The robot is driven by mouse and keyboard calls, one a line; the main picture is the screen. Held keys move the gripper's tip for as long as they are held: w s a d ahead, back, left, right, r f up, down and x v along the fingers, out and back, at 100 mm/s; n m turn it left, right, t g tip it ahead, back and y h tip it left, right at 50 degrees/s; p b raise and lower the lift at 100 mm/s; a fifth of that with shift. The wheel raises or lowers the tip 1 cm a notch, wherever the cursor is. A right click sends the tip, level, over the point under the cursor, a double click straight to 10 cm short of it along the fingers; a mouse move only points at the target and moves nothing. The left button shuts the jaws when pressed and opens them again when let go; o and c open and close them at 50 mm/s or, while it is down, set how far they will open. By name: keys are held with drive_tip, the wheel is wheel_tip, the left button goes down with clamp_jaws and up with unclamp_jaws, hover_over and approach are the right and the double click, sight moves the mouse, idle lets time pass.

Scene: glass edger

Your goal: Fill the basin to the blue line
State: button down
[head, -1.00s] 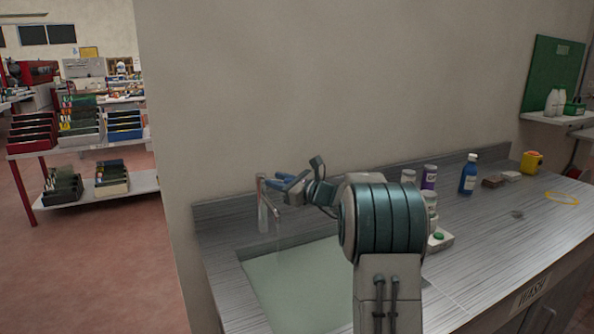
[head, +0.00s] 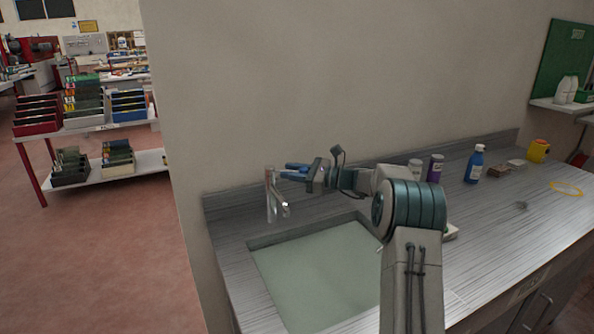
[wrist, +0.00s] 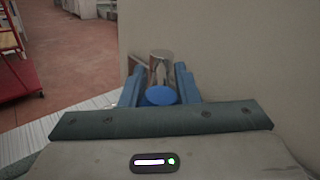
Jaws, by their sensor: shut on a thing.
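The chrome tap (head: 272,198) stands at the back left of the basin (head: 254,243), its spout pointing out over it. The basin holds pale green water (head: 318,272); I cannot make out a blue line. My gripper (head: 291,172), with blue fingers, is at the top of the tap. In the wrist view the fingers are on either side of the tap (wrist: 161,68), with a blue oval (wrist: 161,95) between them. They are shut on the tap's top part, whose exact shape is partly hidden. No clear stream shows under the spout now.
A blue bottle (head: 475,164), a purple container (head: 435,168) and a yellow container (head: 538,150) stand along the back of the counter (head: 470,230). A wall rises behind. A shelf rack with bins (head: 105,122) stands at the far left, with open floor before it.

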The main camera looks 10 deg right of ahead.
drive_tip(key=shift+r, duration=0.15)
drive_tip(key=c, duration=1.1)
unclamp_jaws()
drive_tip(key=shift+w, duration=0.15)
drive_tip(key=shift+c, duration=0.2)
drive_tip(key=shift+d, duration=0.15)
drive_tip(key=shift+s+d, duration=0.2)
drive_tip(key=shift+d, duration=0.05)
drive_tip(key=b+v, duration=0.1)
drive_tip(key=v, duration=1.2)
drive_tip(key=shift+s+a, duration=0.1)
